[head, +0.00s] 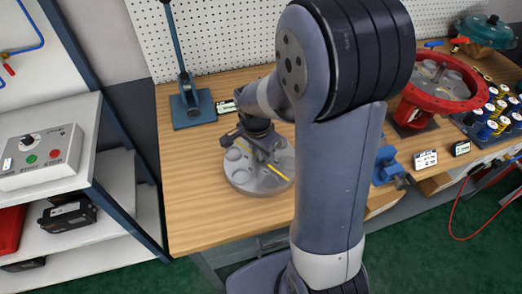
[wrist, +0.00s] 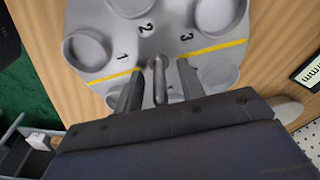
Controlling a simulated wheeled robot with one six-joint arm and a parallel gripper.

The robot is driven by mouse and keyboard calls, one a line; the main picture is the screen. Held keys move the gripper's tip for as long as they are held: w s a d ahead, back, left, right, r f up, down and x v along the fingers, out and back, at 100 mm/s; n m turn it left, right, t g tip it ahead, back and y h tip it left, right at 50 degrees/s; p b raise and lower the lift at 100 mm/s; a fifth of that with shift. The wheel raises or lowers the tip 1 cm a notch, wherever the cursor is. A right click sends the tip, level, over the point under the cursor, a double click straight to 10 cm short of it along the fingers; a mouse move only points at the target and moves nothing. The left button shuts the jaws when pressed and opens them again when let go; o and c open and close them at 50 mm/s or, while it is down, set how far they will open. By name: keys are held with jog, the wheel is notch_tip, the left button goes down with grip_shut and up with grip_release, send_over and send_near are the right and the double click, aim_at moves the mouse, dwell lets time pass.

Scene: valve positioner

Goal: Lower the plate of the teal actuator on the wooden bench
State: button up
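A round grey plate (head: 243,180) with shallow round pockets, a yellow stripe and a central upright pin is over the wooden bench (head: 200,228), left of my arm. In the wrist view the plate (wrist: 105,72) shows the numbers 1, 2 and 3. My gripper (head: 252,142) is above the plate. In the wrist view, my gripper (wrist: 160,85) has its fingers open on either side of the pin (wrist: 159,82), with a gap on each side. I cannot tell whether the plate rests on the bench. The teal actuator (head: 486,32) stands at the far right back.
A red ring-shaped housing (head: 412,90) with a grey plate inside stands at right. A blue clamp-like stand (head: 190,108) is behind left. A blue vise (head: 388,165) and a tray of several small cans (head: 500,118) are at right. The bench's front left is clear.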

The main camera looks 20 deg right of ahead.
notch_tip(320, 180, up, 11)
jog(key=a, duration=0.1)
jog(key=shift+s, duration=0.35)
jog(key=shift+f, duration=0.15)
jog(key=f, duration=0.6)
jog(key=d+f, duration=0.1)
jog(key=f, duration=0.3)
jog(key=shift+w+p, duration=0.3)
jog(key=shift+w, duration=0.1)
jog(key=shift+f, duration=0.1)
